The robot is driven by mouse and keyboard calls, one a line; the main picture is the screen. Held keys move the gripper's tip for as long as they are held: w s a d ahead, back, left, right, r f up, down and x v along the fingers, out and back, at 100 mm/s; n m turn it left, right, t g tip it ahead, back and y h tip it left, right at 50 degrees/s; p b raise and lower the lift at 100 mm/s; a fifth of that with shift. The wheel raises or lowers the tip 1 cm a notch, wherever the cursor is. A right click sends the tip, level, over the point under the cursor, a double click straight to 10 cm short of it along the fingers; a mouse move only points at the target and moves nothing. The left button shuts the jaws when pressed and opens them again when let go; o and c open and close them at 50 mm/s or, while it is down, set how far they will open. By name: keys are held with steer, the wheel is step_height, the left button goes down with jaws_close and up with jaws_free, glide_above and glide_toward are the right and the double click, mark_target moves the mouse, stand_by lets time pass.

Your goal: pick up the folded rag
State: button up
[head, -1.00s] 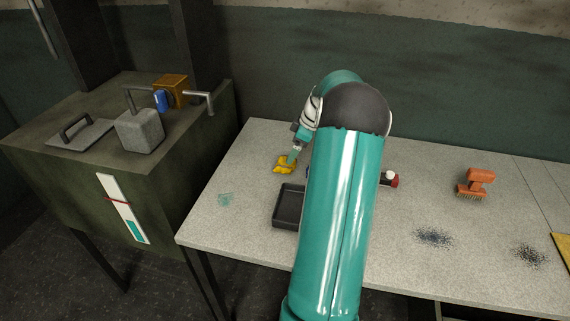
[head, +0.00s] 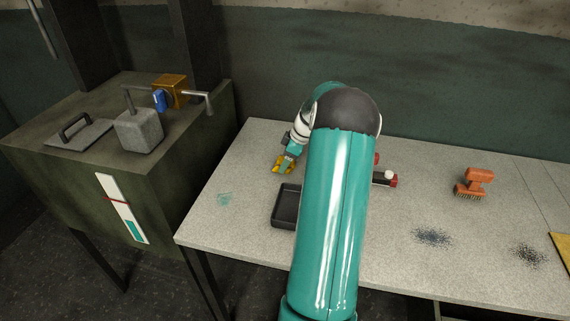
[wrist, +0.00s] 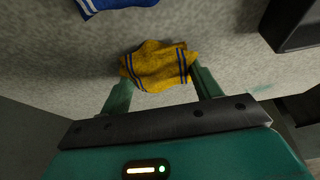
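A yellow rag with dark blue stripes (wrist: 158,66) lies bunched on the bench, and it shows partly behind my gripper in the head view (head: 278,169). My gripper (wrist: 160,76) is down at this rag, with its two fingers spread wide, one at each side of it. The rag's edges overlap the fingertips in the wrist view, so I cannot tell whether they touch. A blue cloth with white stripes (wrist: 112,4) is cut off by the top edge of the wrist view; my arm hides it in the head view.
A dark tray (head: 286,206) stands near the rag on the grey bench (head: 235,240). An orange brush (head: 473,183) and patches of dark specks (head: 432,237) lie to the right. A green cabinet (head: 90,175) holding a grey block (head: 139,131) stands left.

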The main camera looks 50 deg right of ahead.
steer(key=shift+r, duration=0.15)
steer(key=shift+c, duration=0.4)
steer(key=shift+r, duration=0.2)
step_height(320, 180, up, 2)
steer(key=shift+r, duration=0.1)
steer(key=s+a+r, duration=0.8)
steer(key=s+r, duration=0.2)
steer(key=s, duration=0.1)
steer(key=shift+a, duration=0.25)
steer(key=shift+s+a, duration=0.1)
